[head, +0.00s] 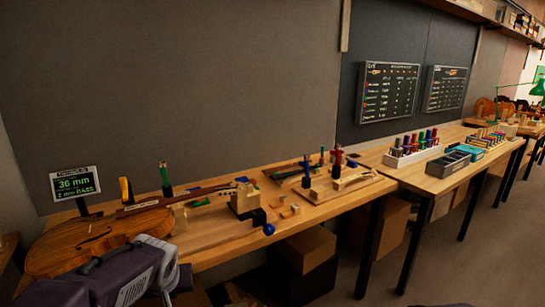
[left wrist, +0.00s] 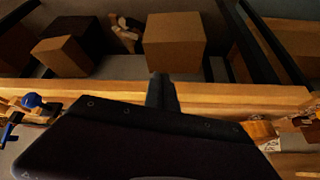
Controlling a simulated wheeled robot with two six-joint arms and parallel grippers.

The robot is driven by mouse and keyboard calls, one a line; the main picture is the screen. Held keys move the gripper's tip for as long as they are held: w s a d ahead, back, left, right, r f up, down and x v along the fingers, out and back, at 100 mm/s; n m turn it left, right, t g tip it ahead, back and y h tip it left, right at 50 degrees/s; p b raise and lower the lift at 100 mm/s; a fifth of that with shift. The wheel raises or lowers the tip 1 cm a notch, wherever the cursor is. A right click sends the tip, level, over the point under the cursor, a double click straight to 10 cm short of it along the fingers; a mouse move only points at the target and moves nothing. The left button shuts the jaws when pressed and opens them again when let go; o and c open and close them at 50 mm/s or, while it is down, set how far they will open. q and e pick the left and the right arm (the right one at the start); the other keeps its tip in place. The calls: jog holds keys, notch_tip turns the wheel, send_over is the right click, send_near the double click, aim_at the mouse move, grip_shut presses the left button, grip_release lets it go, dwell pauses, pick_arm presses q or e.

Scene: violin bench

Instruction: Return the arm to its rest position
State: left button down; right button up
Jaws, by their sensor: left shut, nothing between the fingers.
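My left arm (head: 115,275) comes in at the bottom left of the head view, low in front of the violin (head: 100,238) and the bench's front edge. Its fingertips cannot be made out there. In the left wrist view my left gripper (left wrist: 162,90) is shut and empty, its dark fingers together. They point across the wooden bench edge (left wrist: 220,95) toward the space with boxes under the bench. My right gripper is in neither view.
A display (head: 76,184) reading 36 mm stands behind the violin. The bench (head: 215,255) holds a small wooden vise block (head: 246,202), a blue-knobbed tool (head: 268,229) and a tool board (head: 345,186). Cardboard boxes (head: 305,248) sit below. A second bench with racks continues right.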

pick_arm(q)
jog(key=s+d+f+m+g+h, duration=0.1)
jog(key=s+d+f+g, duration=0.15)
jog(key=s+f, duration=0.45)
jog(key=s+d+f+m+g+h, duration=0.2)
jog(key=s+d+f, duration=0.2)
jog(key=s+f, duration=0.4)
notch_tip(320, 180, up, 16)
jog(key=p, duration=1.5)
jog(key=shift+w+a+p, duration=0.15)
jog(key=shift+w+p, duration=0.15)
jog(key=shift+p, duration=0.1)
